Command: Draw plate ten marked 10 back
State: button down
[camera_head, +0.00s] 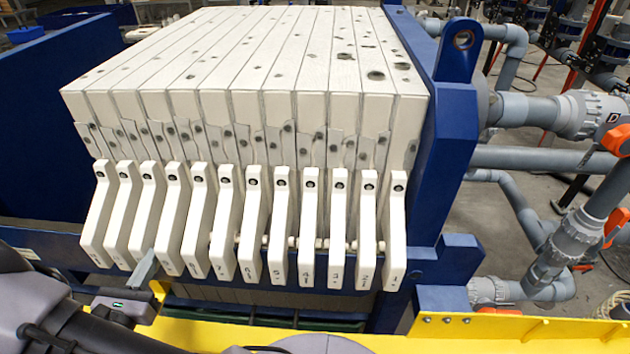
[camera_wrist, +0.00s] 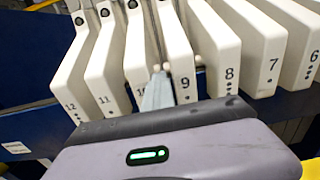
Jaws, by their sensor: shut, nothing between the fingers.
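Plate ten's white handle (camera_head: 146,205) is third from the left in the row in the head view. In the wrist view it is the handle (camera_wrist: 135,52) marked 10, its number partly covered by my fingers. My gripper (camera_head: 145,264) is shut and empty, its grey fingers pointing up at the lower ends of handles ten and nine. In the wrist view my fingertips (camera_wrist: 161,72) overlap the gap between handle ten and handle nine (camera_wrist: 178,55). I cannot tell whether they touch either handle. Plate ten stands in the closed pack.
Handle eleven (camera_wrist: 103,65) is close on the left of ten. The white plate pack (camera_head: 250,70) stands tightly together against the blue end frame (camera_head: 445,140). A yellow beam (camera_head: 520,328) runs along the front. Grey pipes (camera_head: 540,105) stand at the right.

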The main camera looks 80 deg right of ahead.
jog(key=shift+w+a, duration=0.15)
jog(key=shift+w, duration=1.6)
jog(key=shift+w+a, duration=0.15)
jog(key=shift+w, duration=1.55)
jog(key=shift+w+a+r, duration=0.1)
jog(key=shift+w+r, duration=0.05)
jog(key=shift+w, duration=1.8)
jog(key=p, duration=0.2)
send_near(113, 256)
jog(key=shift+w+d, duration=0.2)
jog(key=shift+d, duration=0.7)
